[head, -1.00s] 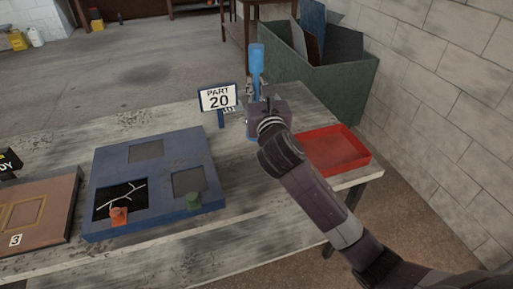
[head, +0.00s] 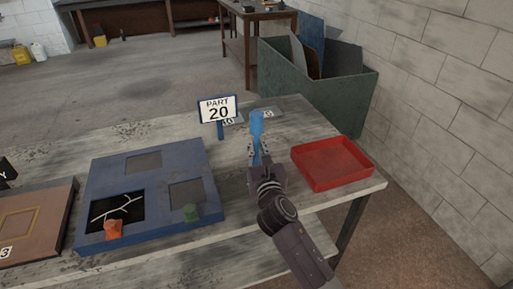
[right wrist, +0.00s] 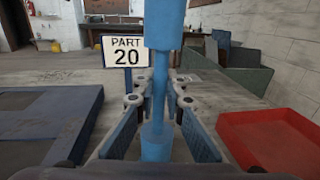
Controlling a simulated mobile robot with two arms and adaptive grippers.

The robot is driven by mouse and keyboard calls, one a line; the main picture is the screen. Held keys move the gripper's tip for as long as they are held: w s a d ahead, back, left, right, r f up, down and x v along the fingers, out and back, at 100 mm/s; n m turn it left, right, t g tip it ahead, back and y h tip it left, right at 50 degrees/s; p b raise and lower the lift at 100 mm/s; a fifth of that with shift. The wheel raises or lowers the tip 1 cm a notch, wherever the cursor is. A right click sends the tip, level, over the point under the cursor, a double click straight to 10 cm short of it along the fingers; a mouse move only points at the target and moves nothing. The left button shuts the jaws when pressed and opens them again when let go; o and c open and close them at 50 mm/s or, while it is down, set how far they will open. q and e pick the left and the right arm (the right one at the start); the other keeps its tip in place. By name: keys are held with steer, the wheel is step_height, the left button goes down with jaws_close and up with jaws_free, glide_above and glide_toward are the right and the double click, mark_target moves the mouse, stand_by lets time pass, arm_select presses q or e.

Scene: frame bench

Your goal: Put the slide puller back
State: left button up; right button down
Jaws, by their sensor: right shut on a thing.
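A blue upright tool (head: 257,127), apparently the slide puller, has a thick top, a thin rod and a wider foot. My right gripper (head: 259,152) is shut on it. In the right wrist view, the tool's rod (right wrist: 159,88) stands between the two fingers and its foot (right wrist: 157,143) is low between them. I cannot tell whether the foot touches the table. My left gripper is not in view.
A "PART 20" sign (head: 218,110) stands behind, with grey numbered plates (head: 267,113) near it. A red tray (head: 333,165) is at right. A blue board (head: 112,177) with windows and orange and green blocks is left. Bench between is clear.

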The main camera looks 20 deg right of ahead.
stand_by(0.3)
steer(key=shift+f, duration=0.1)
steer(key=c, duration=2)
jaws_free()
steer(key=shift+f, duration=0.1)
steer(key=shift+s, duration=0.1)
steer(key=shift+s+a+b, duration=0.15)
steer(key=shift+s+a, duration=0.1)
steer(key=shift+s, duration=1.75)
steer(key=shift+s+a+b, duration=0.1)
steer(key=shift+s+a, duration=0.15)
steer(key=shift+s, duration=1.7)
steer(key=shift+s+a+b, duration=0.15)
steer(key=shift+s+a, duration=0.1)
steer(key=shift+s, duration=1.75)
